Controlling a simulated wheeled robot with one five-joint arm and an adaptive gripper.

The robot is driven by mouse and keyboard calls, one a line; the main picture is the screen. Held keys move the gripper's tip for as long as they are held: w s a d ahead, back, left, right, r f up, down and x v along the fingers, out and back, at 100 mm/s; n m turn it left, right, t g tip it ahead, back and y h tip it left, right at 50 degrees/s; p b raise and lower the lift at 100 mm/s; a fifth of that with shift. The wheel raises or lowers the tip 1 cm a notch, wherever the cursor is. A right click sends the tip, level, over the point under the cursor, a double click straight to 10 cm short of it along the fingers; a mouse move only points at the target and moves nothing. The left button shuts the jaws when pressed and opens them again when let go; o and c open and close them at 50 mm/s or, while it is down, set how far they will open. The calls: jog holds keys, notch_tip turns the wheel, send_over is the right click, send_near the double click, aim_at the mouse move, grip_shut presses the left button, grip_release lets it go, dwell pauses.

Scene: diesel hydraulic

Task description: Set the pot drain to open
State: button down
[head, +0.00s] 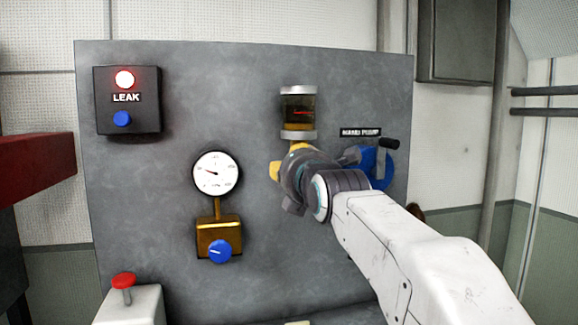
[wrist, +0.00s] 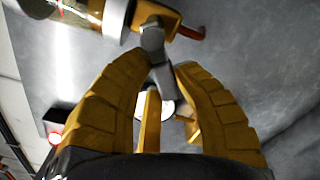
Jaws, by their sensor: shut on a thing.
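The pot (head: 299,110) is a glass cylinder with metal caps and amber fluid, high on the grey panel. It shows at the top left of the wrist view (wrist: 75,8). Below it, the pot drain has a brass body (wrist: 170,14) with a grey lever (wrist: 155,48) and a reddish end piece (wrist: 193,32). My gripper (wrist: 164,76) has its yellow fingers on either side of the lever's end and is shut on it. In the head view my gripper (head: 283,160) is just below the pot and hides the drain.
The grey panel (head: 140,210) also carries a lit red leak lamp (head: 124,79), a blue button (head: 122,119), a round gauge (head: 215,172) and a blue knob (head: 220,251). A blue hand pump (head: 377,168) with a black handle is close right of my wrist.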

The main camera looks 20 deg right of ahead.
jog(key=shift+d+f+n+b, duration=0.15)
jog(key=shift+f+n+b, duration=0.15)
jog(key=shift+n+b, duration=0.35)
jog(key=c, duration=0.9)
grip_release()
jog(key=shift+c, duration=0.2)
jog(key=shift+s, duration=0.1)
jog(key=s, duration=1.1)
jog(key=shift+s, duration=0.4)
